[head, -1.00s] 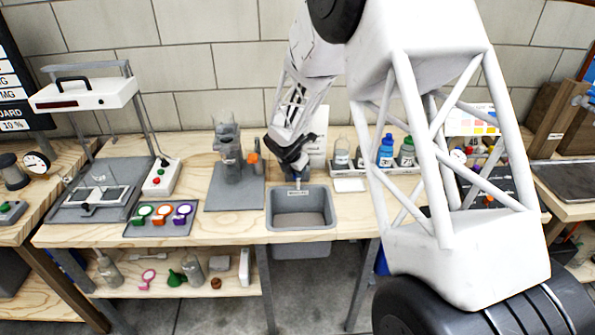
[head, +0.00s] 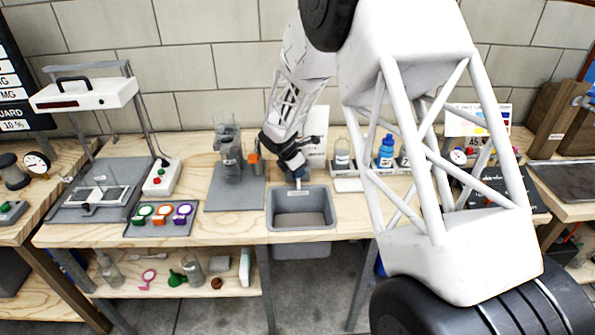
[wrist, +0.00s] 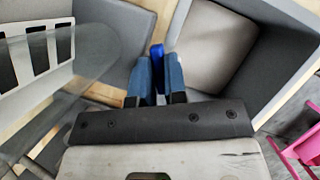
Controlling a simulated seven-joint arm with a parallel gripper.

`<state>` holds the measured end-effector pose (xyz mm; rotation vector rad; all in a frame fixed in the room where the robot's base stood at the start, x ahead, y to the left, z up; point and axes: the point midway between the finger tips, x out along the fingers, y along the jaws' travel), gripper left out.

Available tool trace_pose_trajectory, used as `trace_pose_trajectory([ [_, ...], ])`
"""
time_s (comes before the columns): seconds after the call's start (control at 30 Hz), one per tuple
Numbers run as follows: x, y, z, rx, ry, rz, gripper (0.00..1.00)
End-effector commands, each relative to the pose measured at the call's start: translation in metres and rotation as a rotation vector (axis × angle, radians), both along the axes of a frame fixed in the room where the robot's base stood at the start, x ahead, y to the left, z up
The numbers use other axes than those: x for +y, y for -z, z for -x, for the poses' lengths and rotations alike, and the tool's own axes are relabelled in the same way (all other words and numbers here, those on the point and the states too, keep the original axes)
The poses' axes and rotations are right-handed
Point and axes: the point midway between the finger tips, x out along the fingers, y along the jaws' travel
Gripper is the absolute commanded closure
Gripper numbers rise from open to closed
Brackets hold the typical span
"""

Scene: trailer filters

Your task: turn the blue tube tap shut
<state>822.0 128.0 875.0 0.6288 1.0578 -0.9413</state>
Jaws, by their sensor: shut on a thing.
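My gripper (head: 299,178) is low at the back edge of the grey sink, pointing down. In the wrist view, my gripper's two blue-grey fingers (wrist: 156,76) are close together with a bright blue piece (wrist: 157,55) between their tips. It appears to be the blue tube tap's handle, and the gripper is shut on it. The fingers hide most of the tap, so its angle cannot be told. In the head view my gripper covers the tap.
The grey sink (head: 302,192) lies right in front of my gripper. A clear vessel (head: 228,150) stands on a grey mat to the left and shows close by in the wrist view (wrist: 95,45). A bottle rack with a blue bottle (head: 386,152) stands to the right.

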Motion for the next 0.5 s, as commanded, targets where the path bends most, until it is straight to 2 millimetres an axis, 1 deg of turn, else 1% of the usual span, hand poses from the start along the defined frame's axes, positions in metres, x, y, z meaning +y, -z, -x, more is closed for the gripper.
trace_pose_trajectory([
  [0.03,0.0005,0.0002,0.0003,0.000,-0.001,0.000,1.00],
  [0.07,0.0005,0.0002,0.0003,0.000,-0.001,0.000,0.86],
  [0.2,0.0003,0.0002,0.0002,0.000,-0.001,0.000,0.64],
  [0.23,0.0003,0.0002,0.0002,0.000,-0.001,0.000,0.62],
  [0.5,0.0001,0.0000,-0.0002,-0.001,-0.004,0.000,0.62],
])
